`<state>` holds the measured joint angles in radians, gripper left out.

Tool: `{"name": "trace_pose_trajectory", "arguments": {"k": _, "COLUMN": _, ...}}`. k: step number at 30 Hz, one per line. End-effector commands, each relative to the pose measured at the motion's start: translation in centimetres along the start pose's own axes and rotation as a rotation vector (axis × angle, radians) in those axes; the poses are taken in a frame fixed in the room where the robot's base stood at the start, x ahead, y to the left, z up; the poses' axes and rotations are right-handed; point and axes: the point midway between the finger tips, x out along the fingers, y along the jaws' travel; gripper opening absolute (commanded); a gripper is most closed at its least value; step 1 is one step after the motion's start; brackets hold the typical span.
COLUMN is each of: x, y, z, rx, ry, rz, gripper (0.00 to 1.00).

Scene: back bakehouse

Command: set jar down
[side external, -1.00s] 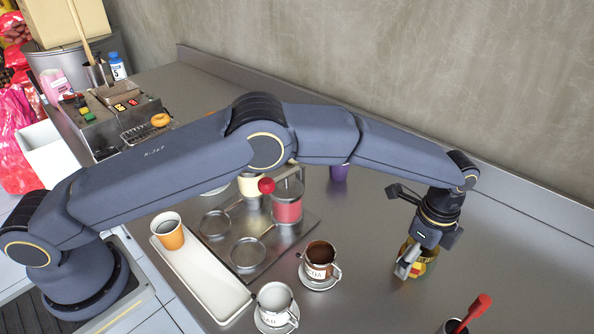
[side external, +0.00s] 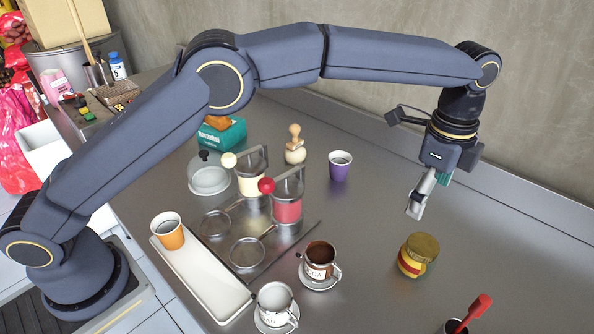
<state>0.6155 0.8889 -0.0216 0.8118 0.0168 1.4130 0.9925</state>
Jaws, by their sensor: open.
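The jar (side external: 417,256) has a gold-brown lid and a yellow and red body. It stands upright on the steel counter, to the right of the cup of brown contents. My gripper (side external: 415,212) is open and empty, above the jar and apart from it. Nothing hides the jar in the side view.
Left of the jar are a brown-filled cup (side external: 320,262) and a white-filled cup (side external: 274,300) on saucers. A purple cup (side external: 340,167) stands farther back. A long white tray (side external: 205,282) holds an orange cup (side external: 167,231). A red-handled utensil (side external: 474,309) stands at the front right.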

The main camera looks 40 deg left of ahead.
Motion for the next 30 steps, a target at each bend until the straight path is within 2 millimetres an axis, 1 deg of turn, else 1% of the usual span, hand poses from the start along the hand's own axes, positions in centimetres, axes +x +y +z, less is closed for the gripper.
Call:
{"name": "trace_pose_trajectory", "arguments": {"k": 1, "x": -2.5, "y": -0.1, "z": 2.2, "rx": -0.074, "ry": 0.012, "rz": -0.025, "gripper": 0.99}}
{"name": "trace_pose_trajectory", "arguments": {"k": 2, "x": -3.9, "y": -0.1, "z": 3.6, "rx": -0.127, "ry": 0.02, "rz": -0.038, "gripper": 0.99}}
{"name": "trace_pose_trajectory", "arguments": {"k": 3, "x": -5.7, "y": 0.3, "z": 5.6, "rx": -0.203, "ry": 0.031, "rz": -0.057, "gripper": 0.99}}
{"name": "trace_pose_trajectory", "arguments": {"k": 5, "x": -8.3, "y": 1.3, "z": 8.9, "rx": -0.328, "ry": 0.051, "rz": -0.088, "gripper": 0.99}}
{"name": "trace_pose_trajectory", "arguments": {"k": 6, "x": -10.0, "y": 2.2, "z": 11.2, "rx": -0.413, "ry": 0.065, "rz": -0.109, "gripper": 0.99}}
{"name": "trace_pose_trajectory", "arguments": {"k": 8, "x": -11.9, "y": 4.0, "z": 14.4, "rx": -0.54, "ry": 0.088, "rz": -0.141, "gripper": 0.99}}
{"name": "trace_pose_trajectory", "arguments": {"k": 9, "x": -13.1, "y": 5.4, "z": 16.5, "rx": -0.624, "ry": 0.104, "rz": -0.161, "gripper": 0.99}}
{"name": "trace_pose_trajectory", "arguments": {"k": 11, "x": -14.3, "y": 7.8, "z": 19.5, "rx": -0.75, "ry": 0.128, "rz": -0.192, "gripper": 0.99}}
{"name": "trace_pose_trajectory", "arguments": {"k": 12, "x": -14.9, "y": 9.6, "z": 21.3, "rx": -0.833, "ry": 0.146, "rz": -0.213, "gripper": 0.99}}
{"name": "trace_pose_trajectory", "arguments": {"k": 14, "x": -15.3, "y": 12.6, "z": 23.8, "rx": -0.959, "ry": 0.174, "rz": -0.243, "gripper": 0.99}}
{"name": "trace_pose_trajectory", "arguments": {"k": 15, "x": -15.3, "y": 14.6, "z": 25.4, "rx": -1.041, "ry": 0.193, "rz": -0.263, "gripper": 0.99}}
{"name": "trace_pose_trajectory", "arguments": {"k": 16, "x": -15.1, "y": 16.1, "z": 26.4, "rx": -1.102, "ry": 0.208, "rz": -0.278, "gripper": 0.99}}
{"name": "trace_pose_trajectory", "arguments": {"k": 18, "x": -14.4, "y": 19.4, "z": 28.4, "rx": -1.234, "ry": 0.243, "rz": -0.311, "gripper": 0.99}}
{"name": "trace_pose_trajectory", "arguments": {"k": 21, "x": -12.7, "y": 23.4, "z": 30.2, "rx": -1.393, "ry": 0.287, "rz": -0.349, "gripper": 0.99}}
{"name": "trace_pose_trajectory", "arguments": {"k": 24, "x": -11.1, "y": 26.0, "z": 31.3, "rx": -1.503, "ry": 0.322, "rz": -0.376, "gripper": 0.99}}
{"name": "trace_pose_trajectory", "arguments": {"k": 25, "x": -10.7, "y": 26.6, "z": 31.5, "rx": -1.528, "ry": 0.329, "rz": -0.381, "gripper": 0.99}}
{"name": "trace_pose_trajectory", "arguments": {"k": 27, "x": -10.0, "y": 27.4, "z": 31.8, "rx": -1.567, "ry": 0.342, "rz": -0.39, "gripper": 0.99}}
{"name": "trace_pose_trajectory", "arguments": {"k": 30, "x": -9.5, "y": 27.9, "z": 31.9, "rx": -1.59, "ry": 0.349, "rz": -0.394, "gripper": 0.99}}
